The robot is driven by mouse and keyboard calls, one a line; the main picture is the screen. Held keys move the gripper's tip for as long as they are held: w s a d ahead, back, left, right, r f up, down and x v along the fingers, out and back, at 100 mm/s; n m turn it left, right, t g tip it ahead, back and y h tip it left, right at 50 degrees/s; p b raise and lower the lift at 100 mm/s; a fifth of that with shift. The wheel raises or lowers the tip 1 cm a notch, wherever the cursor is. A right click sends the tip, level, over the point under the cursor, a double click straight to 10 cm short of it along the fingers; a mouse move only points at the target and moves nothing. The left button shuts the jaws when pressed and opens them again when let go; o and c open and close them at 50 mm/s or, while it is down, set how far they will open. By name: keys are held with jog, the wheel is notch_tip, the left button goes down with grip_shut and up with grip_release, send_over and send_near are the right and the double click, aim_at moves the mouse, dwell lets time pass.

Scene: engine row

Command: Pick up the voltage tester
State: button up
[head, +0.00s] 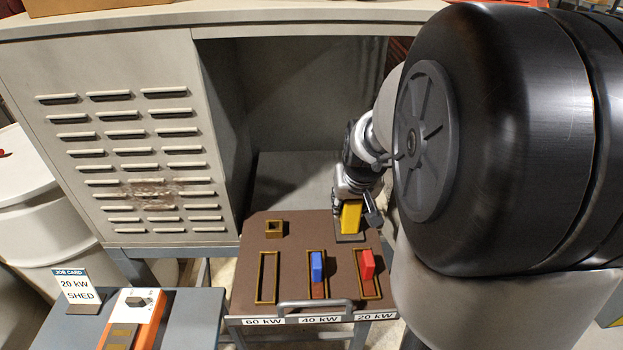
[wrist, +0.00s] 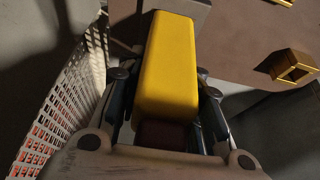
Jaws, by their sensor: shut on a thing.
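The voltage tester is a yellow block (head: 351,216) at the back right of the brown cart top, above a dark pad (head: 350,238). In the wrist view the yellow tester (wrist: 170,62) fills the middle, with a dark reddish-brown part (wrist: 163,134) at its near end. My gripper (head: 352,197) reaches down from above and is shut on the tester. In the wrist view its fingers (wrist: 165,110) lie along both sides of the tester. I cannot tell whether the tester is touching the pad.
The brown cart top (head: 240,240) holds a small brass square holder (head: 275,229) and slots marked 60 kW, 40 kW and 20 kW. A blue handle (head: 317,266) and a red handle (head: 367,264) stand in two slots. A job card (head: 78,287) reads "20 kW SHED". A grey cabinet (head: 120,130) stands behind.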

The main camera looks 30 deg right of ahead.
grip_shut()
